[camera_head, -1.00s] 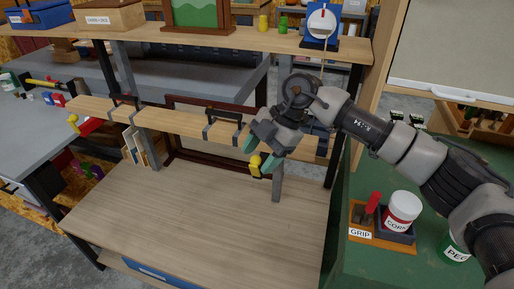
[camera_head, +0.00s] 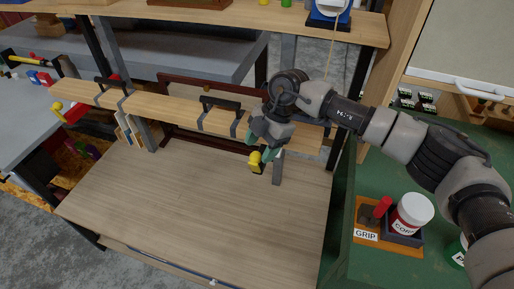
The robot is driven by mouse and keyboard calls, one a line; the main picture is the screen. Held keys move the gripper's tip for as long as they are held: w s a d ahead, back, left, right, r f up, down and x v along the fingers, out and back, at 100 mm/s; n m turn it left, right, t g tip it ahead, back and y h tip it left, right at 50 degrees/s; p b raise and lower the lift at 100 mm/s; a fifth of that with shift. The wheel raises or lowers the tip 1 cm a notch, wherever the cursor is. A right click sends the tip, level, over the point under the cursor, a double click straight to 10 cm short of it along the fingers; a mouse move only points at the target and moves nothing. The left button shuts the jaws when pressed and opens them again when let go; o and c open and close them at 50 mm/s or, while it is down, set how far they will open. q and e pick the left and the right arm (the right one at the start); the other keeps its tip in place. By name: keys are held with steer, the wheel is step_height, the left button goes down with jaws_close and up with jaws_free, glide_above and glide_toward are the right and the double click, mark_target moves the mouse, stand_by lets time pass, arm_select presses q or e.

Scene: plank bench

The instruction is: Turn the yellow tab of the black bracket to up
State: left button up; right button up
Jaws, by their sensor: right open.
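A yellow tab (camera_head: 255,160) with a small dark part at its side hangs below the front of the wooden rail (camera_head: 170,110), near its right end. The black bracket behind it is mostly hidden by my right gripper. My right gripper (camera_head: 263,148) has teal fingertips and is open, right at the tab's upper side. I cannot tell whether the fingers touch the tab. Another yellow knob (camera_head: 57,106) sits by a red piece (camera_head: 72,114) at the rail's left end. My left gripper is not in view.
Black handles (camera_head: 220,102) and grey straps sit on the rail. A grey post (camera_head: 278,168) stands just right of the tab. The plank bench top (camera_head: 190,205) below is clear. At right, a green surface holds a GRIP block (camera_head: 366,236) and a white-lidded red jar (camera_head: 412,212).

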steer(key=shift+x, duration=0.95)
steer(key=shift+a+f, duration=0.1)
steer(key=shift+f, duration=0.15)
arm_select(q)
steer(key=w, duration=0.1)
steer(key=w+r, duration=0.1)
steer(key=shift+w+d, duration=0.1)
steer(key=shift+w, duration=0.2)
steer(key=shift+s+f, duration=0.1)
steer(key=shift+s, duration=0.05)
arm_select(e)
steer(key=shift+c, duration=0.8)
jaws_close()
steer(key=shift+w+f+g+y, duration=0.1)
steer(key=shift+w+g+y, duration=0.3)
steer(key=shift+g, duration=0.5)
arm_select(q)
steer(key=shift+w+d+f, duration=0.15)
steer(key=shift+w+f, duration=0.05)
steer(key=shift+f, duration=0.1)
arm_select(e)
steer(key=shift+w+d+m+g, duration=0.25)
steer(key=shift+w+m+g, duration=0.05)
